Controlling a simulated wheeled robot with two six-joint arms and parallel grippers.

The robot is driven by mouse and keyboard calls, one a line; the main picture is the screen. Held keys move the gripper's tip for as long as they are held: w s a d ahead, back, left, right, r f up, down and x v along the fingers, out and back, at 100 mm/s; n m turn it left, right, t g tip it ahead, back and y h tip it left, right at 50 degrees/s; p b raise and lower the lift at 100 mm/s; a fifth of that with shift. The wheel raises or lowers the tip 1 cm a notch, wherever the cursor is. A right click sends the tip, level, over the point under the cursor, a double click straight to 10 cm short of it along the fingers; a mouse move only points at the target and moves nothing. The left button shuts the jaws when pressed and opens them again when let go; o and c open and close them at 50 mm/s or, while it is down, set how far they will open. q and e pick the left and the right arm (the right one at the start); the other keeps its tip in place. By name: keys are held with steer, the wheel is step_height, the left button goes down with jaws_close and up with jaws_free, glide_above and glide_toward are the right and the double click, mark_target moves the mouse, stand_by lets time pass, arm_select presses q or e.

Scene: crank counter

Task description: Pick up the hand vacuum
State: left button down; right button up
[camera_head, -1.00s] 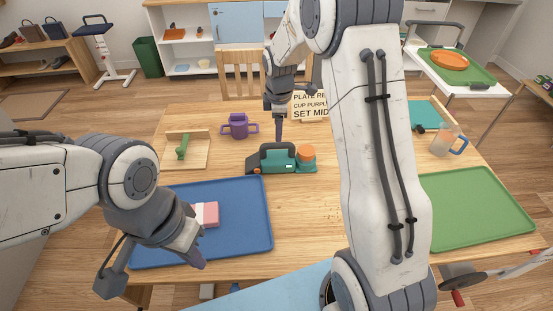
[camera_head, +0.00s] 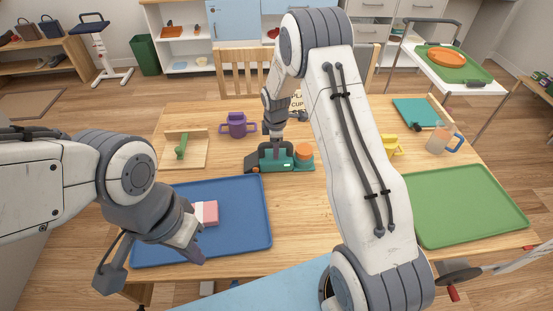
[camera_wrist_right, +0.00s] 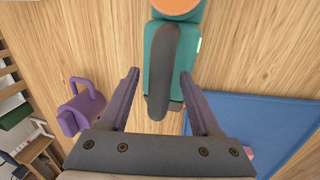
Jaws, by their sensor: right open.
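The hand vacuum (camera_head: 281,159) is teal with a dark handle and an orange round part, and lies on the wooden table beyond the blue tray. In the right wrist view the hand vacuum (camera_wrist_right: 182,62) has its dark handle between the two fingers. My right gripper (camera_wrist_right: 157,78) is open, with a finger on each side of the handle and a visible gap to each. In the head view my right gripper (camera_head: 277,143) is down at the vacuum, its tips partly hidden. My left gripper (camera_head: 150,266) is open and empty above the blue tray's left front part.
The blue tray (camera_head: 250,225) holds a pink and white block (camera_head: 208,213). A board with a green handle (camera_head: 181,148) is at left. A green tray (camera_head: 470,205) and a jug (camera_head: 440,138) are at right.

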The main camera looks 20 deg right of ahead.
jaws_close()
stand_by(1.3)
steer(key=shift+w+r, duration=0.1)
steer(key=shift+r, duration=0.05)
